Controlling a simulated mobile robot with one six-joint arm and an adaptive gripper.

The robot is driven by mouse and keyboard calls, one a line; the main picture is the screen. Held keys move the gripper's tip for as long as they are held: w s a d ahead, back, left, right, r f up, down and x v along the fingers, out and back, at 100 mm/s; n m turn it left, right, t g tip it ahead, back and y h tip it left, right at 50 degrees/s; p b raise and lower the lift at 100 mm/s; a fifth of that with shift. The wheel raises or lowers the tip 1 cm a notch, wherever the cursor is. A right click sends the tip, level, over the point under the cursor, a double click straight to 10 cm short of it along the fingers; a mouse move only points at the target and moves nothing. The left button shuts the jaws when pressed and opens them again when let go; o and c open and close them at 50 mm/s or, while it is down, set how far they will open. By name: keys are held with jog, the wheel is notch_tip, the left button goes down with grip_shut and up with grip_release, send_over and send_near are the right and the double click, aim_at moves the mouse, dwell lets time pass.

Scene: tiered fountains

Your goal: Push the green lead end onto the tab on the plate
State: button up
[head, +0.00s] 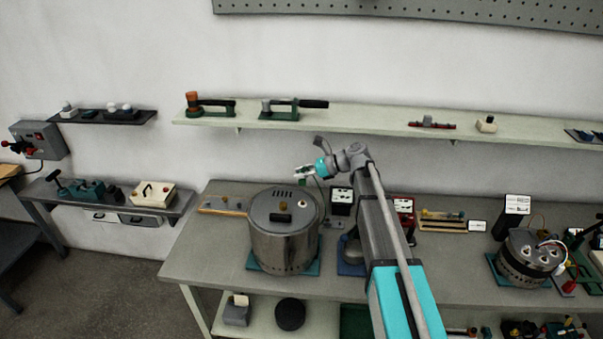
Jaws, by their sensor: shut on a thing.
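My gripper (304,172) is at the end of my arm, above the back right of a large metal drum. It is small in the head view. It is shut on a small green piece (302,182), which appears to be the green lead end. The piece hangs just under the fingers, in front of the wall and apart from the drum lid in the picture. I cannot make out the plate or its tab for certain. No cable can be clearly followed from the green piece.
The metal drum (284,243) stands on a teal mat on the grey bench (205,260). A black-framed meter (342,196) stands right of it, partly close to my arm. A wooden strip (222,205) lies left. A smaller round metal device (526,258) stands far right.

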jog(key=shift+f+b, duration=2.75)
jog(key=shift+f, duration=0.15)
jog(key=shift+f+b, duration=1.55)
jog(key=shift+b, duration=0.05)
dwell(0.3)
jog(key=o, duration=0.9)
jog(key=shift+r, duration=0.2)
notch_tip(320, 180, up, 9)
jog(key=p, duration=0.9)
jog(key=shift+f, duration=0.2)
dwell(0.4)
